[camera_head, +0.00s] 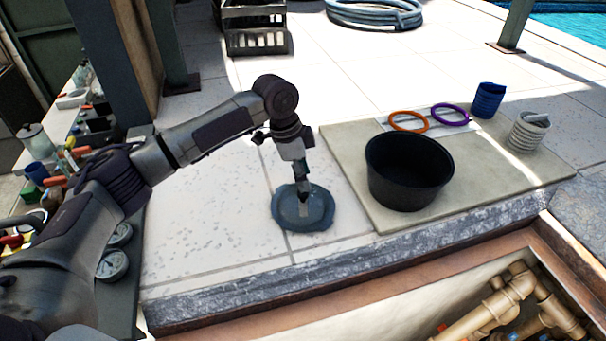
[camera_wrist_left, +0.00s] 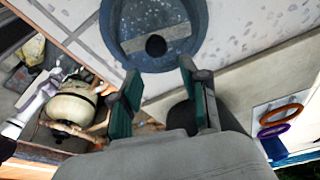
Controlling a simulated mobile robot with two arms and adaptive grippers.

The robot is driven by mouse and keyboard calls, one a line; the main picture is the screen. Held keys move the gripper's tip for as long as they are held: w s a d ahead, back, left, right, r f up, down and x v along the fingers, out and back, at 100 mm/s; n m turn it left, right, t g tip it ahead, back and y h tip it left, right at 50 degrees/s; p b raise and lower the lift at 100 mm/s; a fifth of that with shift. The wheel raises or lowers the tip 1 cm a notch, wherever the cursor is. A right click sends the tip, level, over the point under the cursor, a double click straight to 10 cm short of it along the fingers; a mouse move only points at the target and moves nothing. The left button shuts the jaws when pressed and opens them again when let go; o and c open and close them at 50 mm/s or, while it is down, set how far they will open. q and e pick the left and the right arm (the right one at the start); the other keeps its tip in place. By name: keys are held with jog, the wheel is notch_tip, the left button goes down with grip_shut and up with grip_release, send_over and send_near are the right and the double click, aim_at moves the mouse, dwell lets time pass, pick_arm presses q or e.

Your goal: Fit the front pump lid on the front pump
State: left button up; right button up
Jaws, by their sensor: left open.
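A round blue-grey lid (camera_head: 284,217), likely the front pump lid, lies flat on the pale stone deck near the pit edge. In the left wrist view the lid (camera_wrist_left: 118,42) shows a raised rim, a grey band across it and a dark round spot. My left gripper (camera_head: 303,199) points down over the middle of the lid. In the left wrist view the gripper (camera_wrist_left: 160,74) has its green-padded fingers apart with nothing between them. A cream rounded body (camera_wrist_left: 70,108) shows down in the pit there; I cannot tell if it is the front pump. My right gripper is not in view.
A black tub (camera_head: 402,194) stands on a grey mat (camera_head: 349,180) right of the lid. An orange ring (camera_head: 394,125), a purple ring (camera_head: 437,118), a blue cup (camera_head: 488,101) and a pale coiled hose (camera_head: 527,133) are behind it. Beige pipes (camera_head: 490,305) fill the pit.

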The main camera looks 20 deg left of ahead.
aim_at(303, 194)
pick_arm(q)
jog(key=b+x, duration=0.2)
jog(key=a+b+x, duration=0.1)
jog(key=b+x, duration=0.1)
jog(key=shift+s, duration=0.15)
jog(key=shift+f+b, duration=0.35)
jog(key=shift+b, duration=0.05)
jog(key=shift+d+f, duration=0.1)
jog(key=shift+f, duration=0.9)
jog(key=shift+s+f, duration=0.1)
jog(key=shift+f, duration=0.05)
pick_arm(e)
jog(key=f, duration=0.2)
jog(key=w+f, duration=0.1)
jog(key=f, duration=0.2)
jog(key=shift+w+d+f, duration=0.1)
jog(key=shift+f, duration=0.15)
